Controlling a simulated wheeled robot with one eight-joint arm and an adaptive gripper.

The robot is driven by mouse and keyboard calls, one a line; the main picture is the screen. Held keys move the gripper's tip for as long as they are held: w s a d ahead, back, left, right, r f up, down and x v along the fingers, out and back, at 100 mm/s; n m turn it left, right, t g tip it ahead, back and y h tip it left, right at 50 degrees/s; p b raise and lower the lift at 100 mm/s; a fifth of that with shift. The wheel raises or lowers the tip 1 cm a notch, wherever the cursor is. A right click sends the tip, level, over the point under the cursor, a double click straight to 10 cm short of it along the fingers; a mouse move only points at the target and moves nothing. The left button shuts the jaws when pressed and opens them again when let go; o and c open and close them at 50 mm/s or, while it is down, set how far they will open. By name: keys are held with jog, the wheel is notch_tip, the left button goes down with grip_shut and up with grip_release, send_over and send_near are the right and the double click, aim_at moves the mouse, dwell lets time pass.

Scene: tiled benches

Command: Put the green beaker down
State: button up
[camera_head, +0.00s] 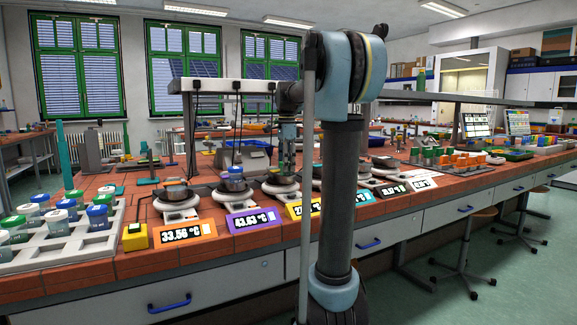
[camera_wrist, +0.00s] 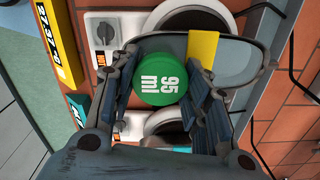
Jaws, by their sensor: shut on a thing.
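In the head view my gripper (camera_head: 287,168) points down over the row of hotplates, near the one with the yellow display (camera_head: 302,208). I cannot clearly make out the beaker there.
Several hotplates with coloured displays, such as the orange (camera_head: 182,234) and purple (camera_head: 253,220) ones, line the tiled bench's front. Pans stand on some (camera_head: 176,191). A white rack (camera_head: 60,250) of blue-, white- and green-topped containers is at left. A grey overhead shelf (camera_head: 235,87) spans the bench.

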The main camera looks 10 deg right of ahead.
jog(key=o, duration=0.9)
jog(key=shift+o, duration=0.2)
notch_tip(320, 180, up, 12)
dwell(0.4)
jog(key=shift+s+d, duration=0.1)
jog(key=shift+s, duration=0.05)
